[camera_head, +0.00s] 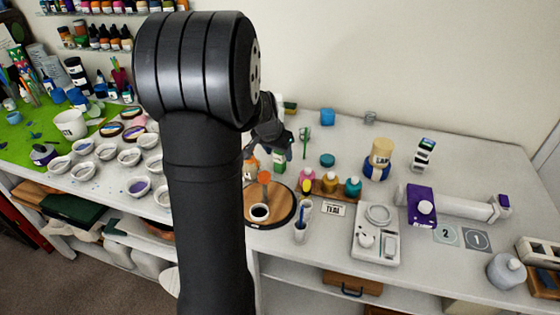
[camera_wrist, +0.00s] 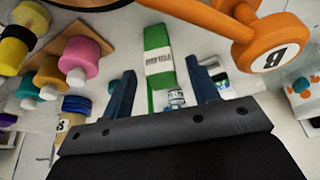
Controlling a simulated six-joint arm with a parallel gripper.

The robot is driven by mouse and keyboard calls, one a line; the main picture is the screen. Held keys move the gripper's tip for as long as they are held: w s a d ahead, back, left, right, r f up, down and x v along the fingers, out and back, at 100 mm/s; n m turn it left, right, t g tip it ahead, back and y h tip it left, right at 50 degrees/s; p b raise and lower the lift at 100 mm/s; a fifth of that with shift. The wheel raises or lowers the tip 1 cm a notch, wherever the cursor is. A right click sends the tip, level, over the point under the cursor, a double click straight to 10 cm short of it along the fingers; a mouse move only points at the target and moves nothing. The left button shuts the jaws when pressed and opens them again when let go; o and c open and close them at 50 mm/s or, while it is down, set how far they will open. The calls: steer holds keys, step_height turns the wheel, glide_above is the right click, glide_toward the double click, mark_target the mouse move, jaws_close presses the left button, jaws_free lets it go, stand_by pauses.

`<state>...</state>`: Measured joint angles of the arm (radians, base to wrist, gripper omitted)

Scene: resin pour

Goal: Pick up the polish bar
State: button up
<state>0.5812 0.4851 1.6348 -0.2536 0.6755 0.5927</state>
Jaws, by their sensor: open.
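The polish bar appears to be the green block with a white printed label (camera_wrist: 157,55) in the wrist view; its print is too blurred to read. A green and white piece (camera_head: 280,158) below my gripper in the head view looks like the same bar. My gripper (camera_wrist: 164,84) is open, with its two dark blue fingers apart. The bar lies between and beyond the fingertips in the wrist view, and I see no grip on it. In the head view my arm partly hides my gripper (camera_head: 270,140) and the area around it.
An orange item marked B (camera_wrist: 262,45) is close to the right finger. Pink (camera_wrist: 80,58), amber and teal bottles stand on a wooden holder at the left of the wrist view. A round wooden board (camera_head: 283,210) with a dark cup lies in front. A scale (camera_head: 375,245) stands right.

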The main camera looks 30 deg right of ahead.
mark_target(280, 157)
steer(key=x, duration=0.4)
steer(key=shift+a, duration=0.1)
steer(key=shift+c, duration=0.4)
steer(key=c, duration=1.1)
steer(key=shift+o, duration=0.2)
